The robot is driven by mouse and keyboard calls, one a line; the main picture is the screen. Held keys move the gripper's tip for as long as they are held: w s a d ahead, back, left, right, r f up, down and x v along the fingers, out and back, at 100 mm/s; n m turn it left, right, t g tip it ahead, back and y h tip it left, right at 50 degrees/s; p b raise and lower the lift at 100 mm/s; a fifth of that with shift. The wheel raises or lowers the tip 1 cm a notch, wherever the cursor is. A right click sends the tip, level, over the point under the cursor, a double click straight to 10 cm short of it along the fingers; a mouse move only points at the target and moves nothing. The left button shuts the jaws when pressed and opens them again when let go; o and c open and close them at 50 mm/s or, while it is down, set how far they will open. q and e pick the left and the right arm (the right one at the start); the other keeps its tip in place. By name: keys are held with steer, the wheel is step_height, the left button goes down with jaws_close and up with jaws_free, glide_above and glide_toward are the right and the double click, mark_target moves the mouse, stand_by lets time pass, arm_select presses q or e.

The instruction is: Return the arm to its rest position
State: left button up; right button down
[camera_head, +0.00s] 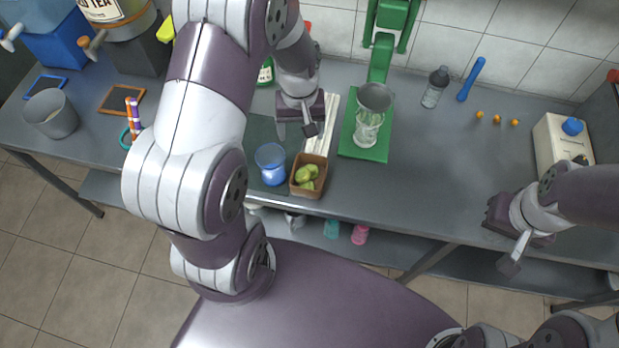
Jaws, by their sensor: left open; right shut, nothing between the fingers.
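My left arm reaches up through the left middle of the head view and bends back down. Its gripper (297,129) is open and empty, above the counter behind the blue cup (271,164) and the small brown box (309,176) of green limes. My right arm comes in from the right edge. Its gripper (511,264) is shut and empty, by the counter's front edge at the right. A green press (380,70) stands at the back, with a metal strainer (374,97) over a clear glass (368,132) on its green base.
The grey counter (430,170) is clear between the press and my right gripper. A white jug (562,145) stands far right. A grey bucket (51,114) and drink dispensers are at left.

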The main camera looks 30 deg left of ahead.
arm_select(q)
steer(key=shift+w+r, duration=0.1)
steer(key=shift+r, duration=0.5)
steer(key=s+d+r+m+b, duration=0.1)
steer(key=s+d+r+m, duration=0.1)
steer(key=s+m, duration=0.1)
steer(key=s+d+r+m+t, duration=0.1)
steer(key=s+d+r+m, duration=0.1)
steer(key=s, duration=0.3)
steer(key=shift+s+d+m+b, duration=0.4)
steer(key=shift+d, duration=0.15)
steer(key=shift+s, duration=0.15)
stand_by(1.0)
